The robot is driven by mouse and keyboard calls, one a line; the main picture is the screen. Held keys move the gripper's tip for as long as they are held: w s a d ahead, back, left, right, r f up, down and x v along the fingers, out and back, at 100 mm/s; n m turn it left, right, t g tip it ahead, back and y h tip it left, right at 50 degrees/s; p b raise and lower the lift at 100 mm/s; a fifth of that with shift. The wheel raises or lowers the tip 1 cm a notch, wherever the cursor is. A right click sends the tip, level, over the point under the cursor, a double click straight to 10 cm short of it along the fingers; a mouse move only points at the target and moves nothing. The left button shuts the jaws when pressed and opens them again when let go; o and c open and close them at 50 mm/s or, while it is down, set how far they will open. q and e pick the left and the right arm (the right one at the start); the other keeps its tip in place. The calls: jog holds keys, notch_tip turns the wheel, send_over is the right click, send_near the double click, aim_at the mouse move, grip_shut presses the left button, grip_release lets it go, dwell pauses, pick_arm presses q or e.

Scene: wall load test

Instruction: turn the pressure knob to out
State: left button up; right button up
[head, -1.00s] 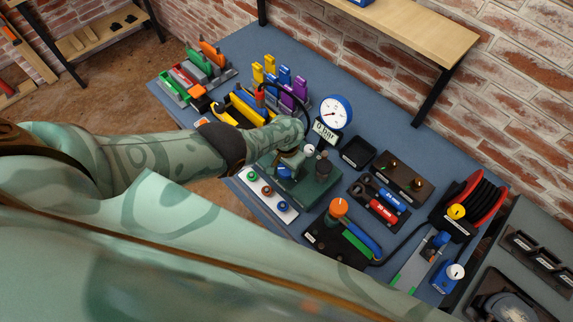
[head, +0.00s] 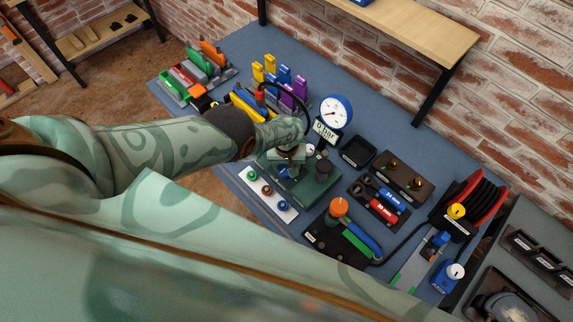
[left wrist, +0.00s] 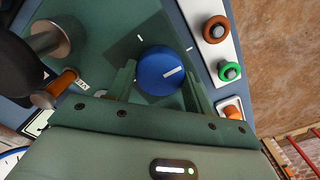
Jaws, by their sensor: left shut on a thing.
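The blue knob (left wrist: 160,70) with a white pointer line sits on a green block, with white tick marks beside it on a dark plate. In the left wrist view its line points right and slightly up. My left gripper (left wrist: 158,84) is shut on the knob, one finger on each side of it. In the head view the gripper (head: 287,163) is over the green pump block (head: 318,188), and the knob is mostly hidden under it. The gauge (head: 335,111) above has a display reading 0 bar. I cannot read a label for out. My right gripper is not in view.
Beside the knob stand a grey-topped post (left wrist: 46,39) and an orange-brown fitting (left wrist: 62,83).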

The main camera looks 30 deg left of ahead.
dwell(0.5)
pick_arm(q)
jog(key=o, duration=1)
notch_tip(320, 180, up, 12)
jog(key=p, duration=1.1)
jog(key=shift+p, duration=0.4)
